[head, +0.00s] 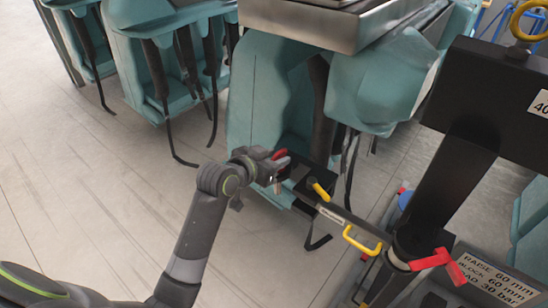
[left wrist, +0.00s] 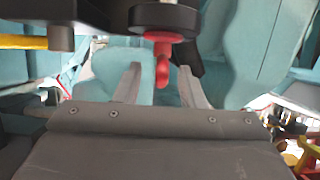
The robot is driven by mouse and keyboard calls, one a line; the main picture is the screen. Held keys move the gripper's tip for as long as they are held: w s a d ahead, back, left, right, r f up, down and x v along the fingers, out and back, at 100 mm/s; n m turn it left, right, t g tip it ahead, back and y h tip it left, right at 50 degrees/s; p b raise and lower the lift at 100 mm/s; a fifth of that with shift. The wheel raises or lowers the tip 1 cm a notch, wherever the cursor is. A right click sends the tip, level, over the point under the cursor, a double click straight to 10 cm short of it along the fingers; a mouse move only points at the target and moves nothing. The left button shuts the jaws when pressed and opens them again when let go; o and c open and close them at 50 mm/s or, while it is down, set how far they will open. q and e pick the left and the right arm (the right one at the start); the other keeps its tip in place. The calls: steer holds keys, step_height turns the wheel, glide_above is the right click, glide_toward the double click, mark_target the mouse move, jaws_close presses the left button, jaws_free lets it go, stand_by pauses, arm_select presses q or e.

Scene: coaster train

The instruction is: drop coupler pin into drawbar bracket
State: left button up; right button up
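A red part, which looks like the handle of the coupler pin (head: 282,154), shows beside my left gripper (head: 277,168) at the end of the drawbar. In the left wrist view the red part (left wrist: 162,68) hangs below a dark round piece, between the two grey fingers. The fingers stand apart, with a visible gap on each side of it, so my left gripper is open. The black drawbar bracket (head: 314,180) is just right of my gripper. Its hole is not clear to see. My right gripper is not in view.
The drawbar (head: 345,217) carries a yellow handle (head: 361,242) and runs to a black post with a red lever (head: 438,264). Teal coaster seats (head: 262,85) with dark hanging straps stand close behind. The tiled floor (head: 90,200) at left is clear.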

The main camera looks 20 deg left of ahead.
arm_select(q)
steer(key=shift+f, duration=0.1)
steer(key=shift+s, duration=0.1)
steer(key=shift+s+a, duration=0.1)
steer(key=shift+s, duration=0.1)
steer(key=shift+r+p+v, duration=0.1)
steer(key=shift+p+v, duration=0.4)
steer(key=shift+v, duration=3.75)
steer(key=shift+r+p+v, duration=0.15)
steer(key=shift+p+v, duration=0.3)
steer(key=shift+v, duration=3.75)
steer(key=shift+w+f, duration=0.1)
